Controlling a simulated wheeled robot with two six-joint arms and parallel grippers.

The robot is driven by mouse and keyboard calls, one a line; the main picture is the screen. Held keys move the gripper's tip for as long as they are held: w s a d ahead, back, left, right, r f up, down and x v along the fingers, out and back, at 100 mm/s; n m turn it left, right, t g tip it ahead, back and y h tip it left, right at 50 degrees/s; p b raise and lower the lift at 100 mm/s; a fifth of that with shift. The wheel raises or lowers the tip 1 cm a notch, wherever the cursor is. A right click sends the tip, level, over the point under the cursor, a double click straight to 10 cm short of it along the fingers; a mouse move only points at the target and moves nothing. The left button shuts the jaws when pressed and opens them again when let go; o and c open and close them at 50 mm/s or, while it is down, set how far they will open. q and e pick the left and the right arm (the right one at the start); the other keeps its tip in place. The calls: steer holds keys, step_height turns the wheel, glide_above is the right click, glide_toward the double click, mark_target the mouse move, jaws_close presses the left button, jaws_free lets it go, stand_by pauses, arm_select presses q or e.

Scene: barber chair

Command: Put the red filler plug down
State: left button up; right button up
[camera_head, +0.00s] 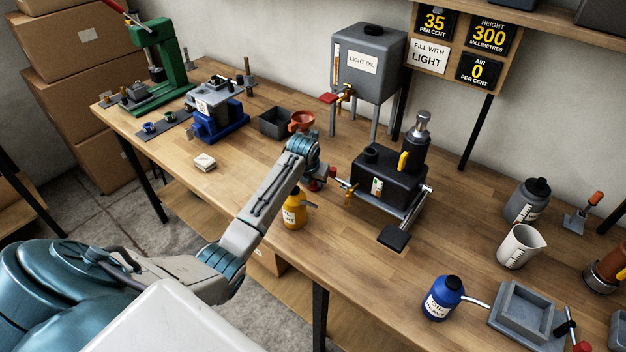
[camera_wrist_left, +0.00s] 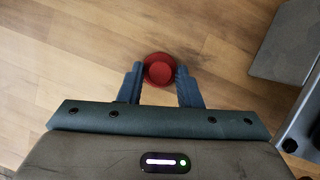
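In the left wrist view the red filler plug (camera_wrist_left: 159,70) is between the two fingertips of my left gripper (camera_wrist_left: 159,76). The fingers touch it on both sides and the wooden table top lies below it. In the head view my left gripper (camera_head: 319,180) points down over the table, left of the black pump unit (camera_head: 388,178). Some red shows around the fingers there, but the plug's outline is too small to make out. Whether the plug touches the table cannot be told. My right gripper is not in view.
A yellow bottle (camera_head: 294,211) stands close to the left of my gripper. The light oil tank (camera_head: 368,62) stands behind. An orange funnel (camera_head: 302,121) and a dark bin (camera_head: 275,123) are at the back.

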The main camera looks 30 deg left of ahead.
arm_select(q)
steer(key=shift+o, duration=0.4)
steer(key=shift+r, duration=0.25)
steer(key=b+v, duration=0.2)
steer(key=v, duration=0.9)
steer(key=shift+s+r+b, duration=0.2)
steer(key=shift+r+b, duration=0.1)
steer(key=shift+r, duration=0.05)
steer(key=shift+s+f, duration=0.1)
